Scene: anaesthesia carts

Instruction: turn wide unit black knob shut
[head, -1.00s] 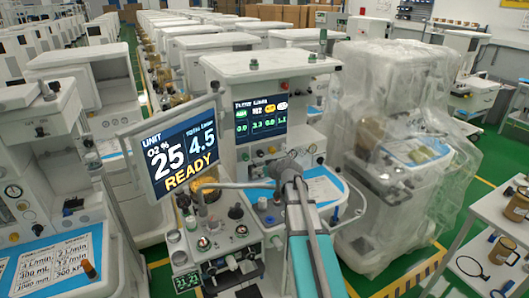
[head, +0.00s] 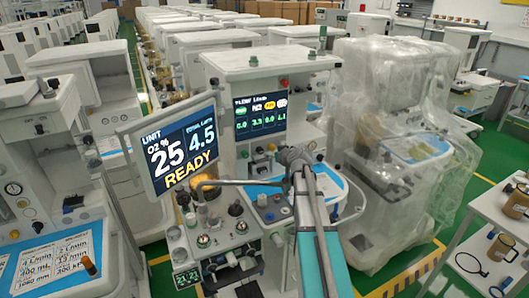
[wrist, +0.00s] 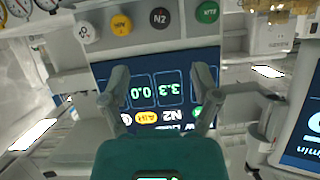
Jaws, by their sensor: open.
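The middle unit, with a wide front panel and a tilted monitor, has several knobs. A dark rounded knob (head: 235,210) stands on its front work surface, and a small black knob (head: 242,228) sits just below. I cannot tell which is the task's black knob. My gripper (head: 292,158) is above the blue-topped shelf, up and to the right of both knobs, apart from them. In the wrist view my gripper (wrist: 160,78) has its two fingers spread with nothing between them, in front of the unit's upper display, which appears upside down. Neither dark knob is recognisable there.
The tilted monitor (head: 180,147) stands left of my arm, and a bent rod (head: 235,183) crosses below it. A plastic-wrapped machine (head: 390,150) is close on the right. A side table (head: 490,230) holds mugs. Round coloured gas fittings (wrist: 121,24) show in the wrist view.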

